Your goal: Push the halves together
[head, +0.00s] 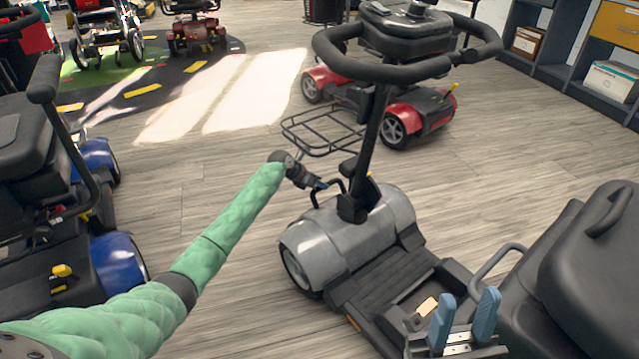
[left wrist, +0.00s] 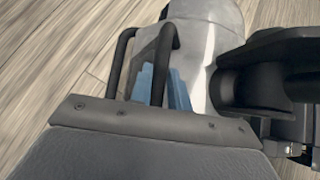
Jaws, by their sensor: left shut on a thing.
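The scooter's front half has a grey rounded shroud (head: 345,240), a dark deck and an upright tiller with a black loop handlebar (head: 385,68). Its black grab loop (head: 340,185) stands at the shroud's front; it also shows in the left wrist view (left wrist: 122,65). My left gripper (head: 323,185) is shut on this loop, its blue fingers (left wrist: 165,88) beside the bar. The rear half with a black seat (head: 600,275) and a grey bar (head: 497,258) is at the lower right. My right gripper (head: 464,318) is open and empty over the deck's rear end. I cannot tell whether the halves touch.
A blue scooter (head: 105,265) is at the left beside my left arm. Shelves (head: 570,60) line the back right. Wooden floor between the scooters is clear.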

